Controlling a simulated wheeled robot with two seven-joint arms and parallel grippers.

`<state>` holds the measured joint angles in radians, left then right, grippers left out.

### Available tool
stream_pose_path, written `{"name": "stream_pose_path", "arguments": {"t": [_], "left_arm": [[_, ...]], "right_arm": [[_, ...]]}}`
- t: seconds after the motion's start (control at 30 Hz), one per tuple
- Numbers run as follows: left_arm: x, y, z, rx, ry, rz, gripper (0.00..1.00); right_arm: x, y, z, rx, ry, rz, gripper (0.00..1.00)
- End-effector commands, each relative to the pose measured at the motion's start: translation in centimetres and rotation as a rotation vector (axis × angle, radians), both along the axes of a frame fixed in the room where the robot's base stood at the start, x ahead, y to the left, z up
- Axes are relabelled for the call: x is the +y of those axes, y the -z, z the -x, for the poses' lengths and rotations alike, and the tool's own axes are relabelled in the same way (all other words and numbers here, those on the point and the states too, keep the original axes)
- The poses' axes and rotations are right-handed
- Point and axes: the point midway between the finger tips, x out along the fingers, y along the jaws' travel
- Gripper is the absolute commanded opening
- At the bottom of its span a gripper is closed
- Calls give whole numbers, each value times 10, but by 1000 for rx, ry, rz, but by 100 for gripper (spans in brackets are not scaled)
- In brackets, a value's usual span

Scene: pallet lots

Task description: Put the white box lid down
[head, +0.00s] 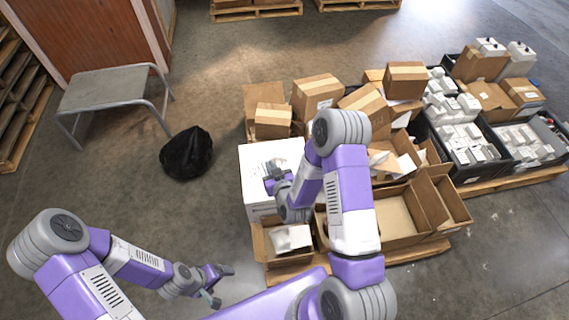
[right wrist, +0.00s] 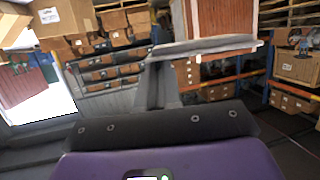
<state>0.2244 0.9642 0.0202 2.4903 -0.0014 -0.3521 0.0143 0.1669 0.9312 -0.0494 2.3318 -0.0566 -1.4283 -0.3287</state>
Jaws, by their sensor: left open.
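In the head view a white box (head: 258,183) stands at the left edge of the loaded pallet, with a flat white top. I cannot tell its lid apart from the box. My right gripper (head: 272,178) is over this white top and partly covers it. In the right wrist view its dark fingers (right wrist: 163,85) look close together. A thin pale edge (right wrist: 210,46) shows at the fingertips; I cannot tell whether they hold it. My left gripper (head: 222,285) is open and empty, low at the front left, away from the box.
An open carton (head: 263,243) with white contents is in front of the white box. Brown cartons (head: 317,90) crowd the pallet behind. A black bag (head: 187,153) and a grey metal table (head: 103,88) stand left. Floor is clear between the bag and the pallet.

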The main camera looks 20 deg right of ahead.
Motion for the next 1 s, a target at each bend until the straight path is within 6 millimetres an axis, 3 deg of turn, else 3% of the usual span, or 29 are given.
{"name": "stream_pose_path", "arguments": {"t": [0.03,0.1,0.3,0.53,0.8,1.0], "left_arm": [[0,10,1,1,-1,-1,86],[0,18,1,2,0,0,86],[0,35,1,1,-1,-1,86],[0,44,1,1,-1,-1,86],[0,64,0,1,-1,0,86],[0,69,0,1,-1,0,86]], "right_arm": [[-11,24,-13,0,27,1,0],[-28,50,-30,1,62,0,0],[-73,114,-66,2,150,0,0],[-100,148,-83,2,197,2,0],[-103,198,-83,3,202,2,0],[-103,213,-84,2,200,3,0]]}}
